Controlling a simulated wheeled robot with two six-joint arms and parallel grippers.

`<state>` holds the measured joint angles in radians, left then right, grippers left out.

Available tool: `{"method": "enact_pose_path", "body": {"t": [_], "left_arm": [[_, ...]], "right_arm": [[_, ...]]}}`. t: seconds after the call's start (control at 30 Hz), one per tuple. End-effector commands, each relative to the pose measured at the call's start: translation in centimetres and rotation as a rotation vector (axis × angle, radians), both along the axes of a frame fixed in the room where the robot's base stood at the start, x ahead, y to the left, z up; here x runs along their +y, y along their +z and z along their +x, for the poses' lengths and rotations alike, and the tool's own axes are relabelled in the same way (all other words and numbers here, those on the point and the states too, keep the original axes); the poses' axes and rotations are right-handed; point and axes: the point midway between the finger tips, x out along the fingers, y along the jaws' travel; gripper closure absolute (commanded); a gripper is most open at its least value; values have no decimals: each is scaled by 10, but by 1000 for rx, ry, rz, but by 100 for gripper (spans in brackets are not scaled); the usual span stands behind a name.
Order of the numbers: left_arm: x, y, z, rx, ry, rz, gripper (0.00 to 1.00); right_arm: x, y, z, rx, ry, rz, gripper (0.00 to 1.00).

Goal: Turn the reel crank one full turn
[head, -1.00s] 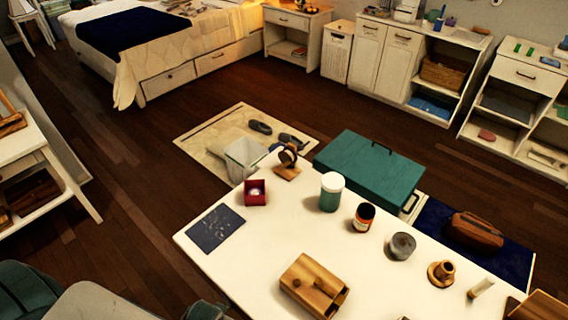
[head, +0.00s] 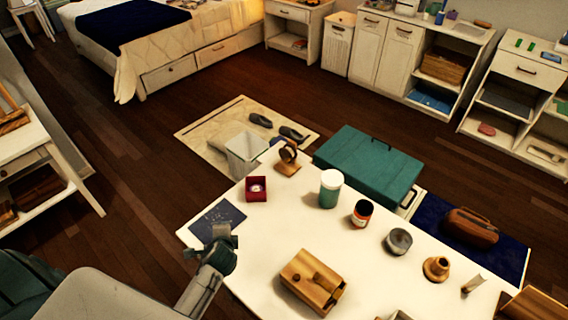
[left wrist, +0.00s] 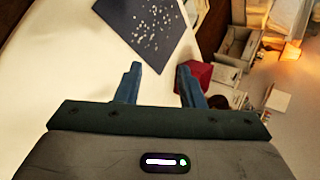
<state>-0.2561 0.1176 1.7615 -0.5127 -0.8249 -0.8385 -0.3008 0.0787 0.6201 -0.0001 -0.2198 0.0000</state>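A small wooden stand with a dark round part (head: 287,158) is at the far edge of the white table (head: 262,225); it may be the reel, but no crank can be made out. A wooden box with a round knob on top (head: 312,281) sits nearer, at the table's front. My left gripper (head: 222,236) is above the table's left side, near the dark speckled sheet (head: 217,220) and apart from both wooden things. In the left wrist view its two fingers (left wrist: 159,72) are spread with nothing between them. My right gripper is not in view.
A red box (head: 256,188) is beyond my left gripper. A white-lidded green jar (head: 330,189), dark jar (head: 361,213), grey tin (head: 398,241) and wooden piece (head: 436,268) stand to the right. The table's middle is mostly clear. A teal case (head: 368,168) is beyond the table.

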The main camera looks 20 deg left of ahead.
Motion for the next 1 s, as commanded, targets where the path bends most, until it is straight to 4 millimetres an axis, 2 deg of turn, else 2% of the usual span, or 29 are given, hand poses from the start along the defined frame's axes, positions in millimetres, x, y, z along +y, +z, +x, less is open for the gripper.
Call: {"method": "enact_pose_path", "body": {"t": [0.03,0.17,0.3,0.43,0.6,0.7,0.87,1.0], "left_arm": [[5,4,24,3,-98,128,65],[10,17,90,50,-423,574,65],[-1,29,155,137,-771,1090,65],[-21,32,202,219,-1055,1534,65],[-45,27,236,284,-1314,1953,65],[-53,24,245,298,-1394,2090,65],[-58,19,255,305,-1437,2167,65],[-60,12,272,304,-1436,2166,65]], "right_arm": [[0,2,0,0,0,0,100],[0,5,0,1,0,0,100],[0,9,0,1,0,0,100],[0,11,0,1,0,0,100],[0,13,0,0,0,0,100],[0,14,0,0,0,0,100],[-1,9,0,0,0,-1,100],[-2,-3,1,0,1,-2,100]]}}
